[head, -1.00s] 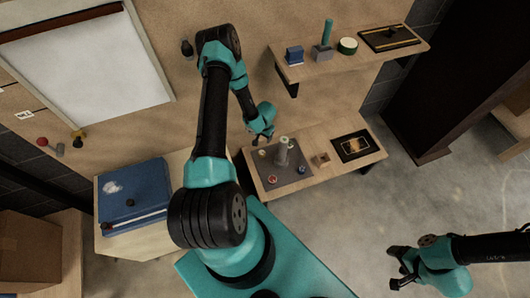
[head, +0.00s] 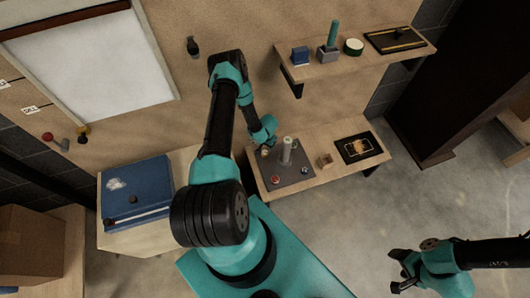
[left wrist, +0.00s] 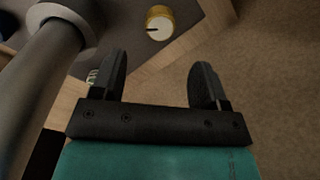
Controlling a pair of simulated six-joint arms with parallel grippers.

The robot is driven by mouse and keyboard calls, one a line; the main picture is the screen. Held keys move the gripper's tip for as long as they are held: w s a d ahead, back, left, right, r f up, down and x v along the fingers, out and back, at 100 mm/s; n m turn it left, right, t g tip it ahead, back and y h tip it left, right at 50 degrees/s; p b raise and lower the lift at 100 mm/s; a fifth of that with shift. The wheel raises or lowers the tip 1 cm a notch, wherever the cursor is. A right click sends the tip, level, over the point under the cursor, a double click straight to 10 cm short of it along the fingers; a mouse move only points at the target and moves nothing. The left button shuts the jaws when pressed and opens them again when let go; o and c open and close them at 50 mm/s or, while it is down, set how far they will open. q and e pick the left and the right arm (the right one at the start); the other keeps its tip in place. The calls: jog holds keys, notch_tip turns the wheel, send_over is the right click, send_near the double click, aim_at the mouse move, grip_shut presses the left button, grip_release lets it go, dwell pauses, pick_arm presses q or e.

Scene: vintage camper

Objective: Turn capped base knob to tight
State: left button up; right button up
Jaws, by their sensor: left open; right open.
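A dark panel (head: 291,181) lies on the low wooden shelf, with an upright pale post (head: 287,152) near its middle. A yellow knob (head: 265,152) sits at its back left corner, a red knob (head: 276,180) at the front left and a dark knob (head: 304,170) at the right. My left gripper (head: 266,141) is over the back left of the panel, close to the yellow knob. In the left wrist view the gold-sided, pale-topped knob (left wrist: 160,23) with a dark mark lies beyond the open, empty fingers (left wrist: 158,85). My right gripper (head: 398,272) is open and empty, far from the panel.
The grey post (left wrist: 35,85) stands large at the left of the wrist view, close to the left finger. A small wooden block (head: 325,160) and a black tray (head: 359,147) are to the panel's right. An upper shelf (head: 352,62) holds several items.

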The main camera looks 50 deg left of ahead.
aim_at(265, 152)
pick_arm(q)
jog(key=f, duration=0.8)
jog(key=shift+a+f, duration=0.2)
jog(key=shift+f, duration=0.1)
jog(key=shift+c, duration=0.3)
jog(key=c, duration=0.9)
jog(key=shift+o, duration=0.2)
jog(key=shift+m, duration=0.4)
jog(key=m, duration=0.3)
jog(key=shift+m, duration=1.9)
